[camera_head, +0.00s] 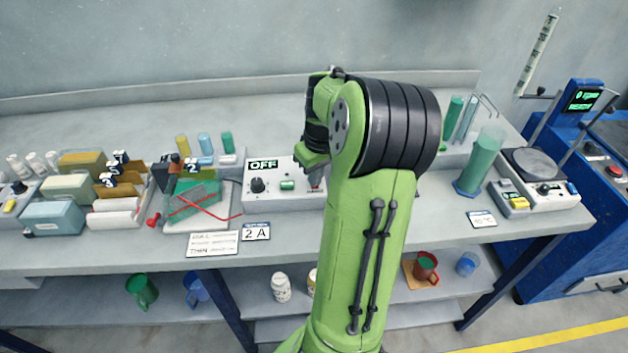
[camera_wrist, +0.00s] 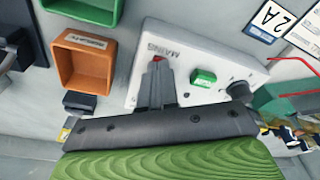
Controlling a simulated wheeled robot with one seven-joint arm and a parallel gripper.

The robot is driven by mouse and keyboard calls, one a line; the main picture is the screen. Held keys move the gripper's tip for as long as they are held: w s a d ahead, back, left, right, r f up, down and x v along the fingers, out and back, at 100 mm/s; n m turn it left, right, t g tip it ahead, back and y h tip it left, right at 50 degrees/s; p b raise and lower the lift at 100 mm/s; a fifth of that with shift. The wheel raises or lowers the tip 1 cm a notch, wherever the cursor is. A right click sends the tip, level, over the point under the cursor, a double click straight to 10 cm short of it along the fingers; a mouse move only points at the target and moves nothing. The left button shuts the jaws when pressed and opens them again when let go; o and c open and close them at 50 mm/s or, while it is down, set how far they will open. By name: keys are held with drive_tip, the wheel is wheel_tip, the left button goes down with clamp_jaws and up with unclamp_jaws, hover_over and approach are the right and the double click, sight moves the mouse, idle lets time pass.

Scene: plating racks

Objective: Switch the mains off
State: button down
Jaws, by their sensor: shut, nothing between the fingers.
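The white power unit (camera_head: 272,203) stands on the bench in the head view, left of my arm. Its display (camera_head: 263,164) reads OFF. It has a black knob (camera_head: 257,185) and a green part (camera_head: 287,185). In the wrist view, the unit's panel (camera_wrist: 190,45) bears the word MAINS, beside a small red part (camera_wrist: 157,58), mostly hidden by my fingers. My gripper (camera_wrist: 157,66) is shut and empty, its tips at the red part. I cannot tell whether they touch it. The green part (camera_wrist: 203,77) and knob (camera_wrist: 240,90) also show there.
An orange bin (camera_wrist: 84,60) and a green bin (camera_wrist: 90,8) are near my gripper in the wrist view. A tray with red wire (camera_head: 195,213) lies left of the unit. A green cylinder (camera_head: 480,160) and a scale (camera_head: 535,192) stand at right.

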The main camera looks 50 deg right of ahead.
wheel_tip(320, 180, up, 7)
drive_tip(key=p, duration=0.6)
drive_tip(key=shift+p, duration=0.3)
drive_tip(key=w+a+r+n+h, duration=0.1)
drive_tip(key=a+r, duration=0.3)
drive_tip(key=a, duration=0.5)
drive_tip(key=a+r+n+h, duration=0.1)
drive_tip(key=a+r, duration=0.3)
drive_tip(key=a, duration=0.6)
drive_tip(key=s+a+n+t+y, duration=0.1)
drive_tip(key=s+a+t+y, duration=0.1)
drive_tip(key=s+a, duration=0.7)
drive_tip(key=a+t, duration=0.1)
drive_tip(key=a, duration=0.1)
drive_tip(key=shift+s+a+n+t+y, duration=0.3)
drive_tip(key=shift+a+n+t, duration=0.05)
drive_tip(key=shift+n+t, duration=0.05)
